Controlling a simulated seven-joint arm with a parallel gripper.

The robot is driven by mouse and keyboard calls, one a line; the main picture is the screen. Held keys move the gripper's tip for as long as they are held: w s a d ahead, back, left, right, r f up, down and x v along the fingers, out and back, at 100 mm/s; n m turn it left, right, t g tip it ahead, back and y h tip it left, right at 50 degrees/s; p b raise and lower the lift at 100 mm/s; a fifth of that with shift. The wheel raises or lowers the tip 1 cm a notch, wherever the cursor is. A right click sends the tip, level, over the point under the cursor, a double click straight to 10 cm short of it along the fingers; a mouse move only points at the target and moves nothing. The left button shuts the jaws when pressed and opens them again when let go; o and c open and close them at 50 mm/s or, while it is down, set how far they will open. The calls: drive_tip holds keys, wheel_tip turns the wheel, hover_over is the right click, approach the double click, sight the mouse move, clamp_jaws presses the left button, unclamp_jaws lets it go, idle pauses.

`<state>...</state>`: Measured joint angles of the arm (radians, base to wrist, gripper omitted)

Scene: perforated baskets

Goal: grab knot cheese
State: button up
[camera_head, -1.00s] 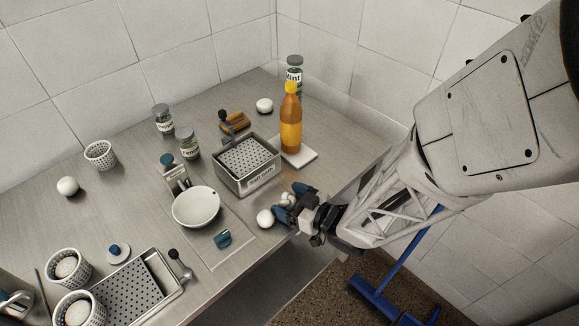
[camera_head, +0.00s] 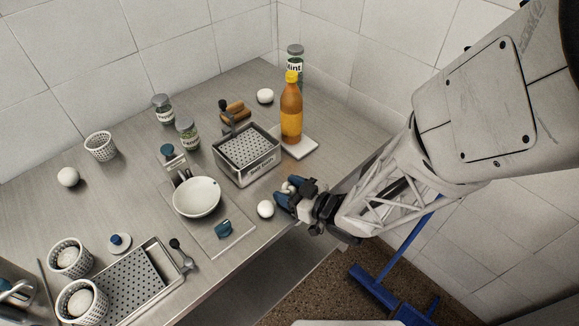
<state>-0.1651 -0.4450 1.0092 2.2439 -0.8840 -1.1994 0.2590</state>
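The knot cheese (camera_head: 288,187) appears as a small white lumpy piece near the right front edge of the steel counter, partly hidden by my gripper. My gripper (camera_head: 291,193) has blue fingers and reaches in from the right. Its fingers are at the cheese, with white showing between and beside them. Whether they are closed on it cannot be told at this size. A smooth white ball (camera_head: 265,209) lies just left of the fingers, apart from them.
A white bowl (camera_head: 197,197) is to the left. The counter's front edge is close below my gripper.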

sight(289, 188)
drive_tip(key=shift+c, duration=0.4)
drive_tip(key=shift+r, duration=0.75)
wheel_tip(289, 188, up, 2)
drive_tip(key=shift+r, duration=0.1)
drive_tip(key=s+d, duration=0.3)
drive_tip(key=s, duration=0.4)
drive_tip(key=s+d+r, duration=0.1)
drive_tip(key=s+d, duration=0.2)
drive_tip(key=s, duration=0.4)
drive_tip(key=shift+d+r, duration=0.15)
drive_tip(key=shift+d, duration=0.05)
drive_tip(key=shift+s+d, duration=0.1)
drive_tip(key=shift+s, duration=0.2)
drive_tip(key=shift+w, duration=0.1)
